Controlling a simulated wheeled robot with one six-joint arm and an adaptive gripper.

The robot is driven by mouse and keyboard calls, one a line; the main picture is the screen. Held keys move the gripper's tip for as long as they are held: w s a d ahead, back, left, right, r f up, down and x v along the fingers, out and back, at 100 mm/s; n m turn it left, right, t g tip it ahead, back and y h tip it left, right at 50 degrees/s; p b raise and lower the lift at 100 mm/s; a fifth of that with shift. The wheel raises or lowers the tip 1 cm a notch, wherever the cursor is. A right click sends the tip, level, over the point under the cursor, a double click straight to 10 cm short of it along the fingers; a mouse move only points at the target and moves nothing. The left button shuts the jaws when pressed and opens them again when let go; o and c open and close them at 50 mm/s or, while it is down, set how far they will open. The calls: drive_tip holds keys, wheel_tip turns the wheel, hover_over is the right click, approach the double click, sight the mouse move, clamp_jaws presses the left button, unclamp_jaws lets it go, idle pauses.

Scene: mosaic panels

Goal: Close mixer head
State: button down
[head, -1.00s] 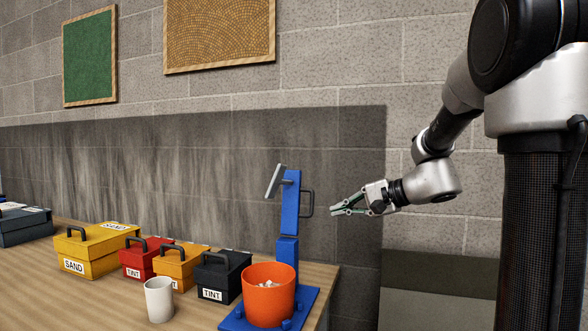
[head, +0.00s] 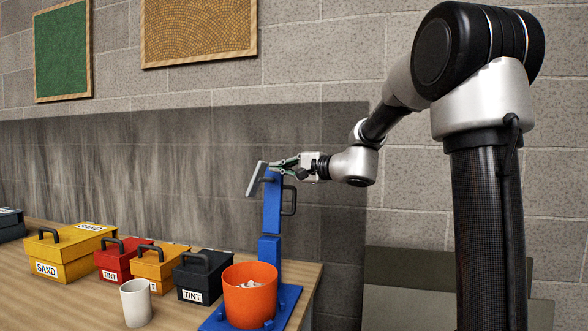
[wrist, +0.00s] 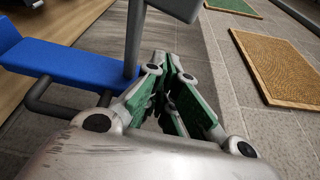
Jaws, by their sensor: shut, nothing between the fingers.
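The blue mixer stands at the right end of the table, with its head (head: 272,205) raised upright on the blue column (head: 269,249). A grey paddle (head: 256,179) juts out at the top of the head, and a dark handle (head: 290,200) is on its right side. An orange bucket (head: 250,303) with pale pieces inside stands on the blue base (head: 290,297). My gripper (head: 274,167) is shut and empty at the top of the head, close to the paddle. In the wrist view the blue head (wrist: 65,68) lies left of the fingers (wrist: 172,72); contact is unclear.
A white cup (head: 136,303) and black (head: 201,275), orange (head: 160,267), red (head: 120,260) and yellow (head: 70,253) boxes stand left of the mixer. The table (head: 80,300) ends just right of the base. A stone wall (head: 330,110) with framed panels is behind.

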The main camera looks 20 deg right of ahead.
drive_tip(key=shift+s+a+r, duration=0.2)
drive_tip(key=shift+s+a, duration=0.2)
drive_tip(key=shift+s, duration=0.25)
drive_tip(key=shift+s+a+r, duration=0.15)
drive_tip(key=shift+s+a, duration=0.2)
drive_tip(key=shift+s, duration=0.25)
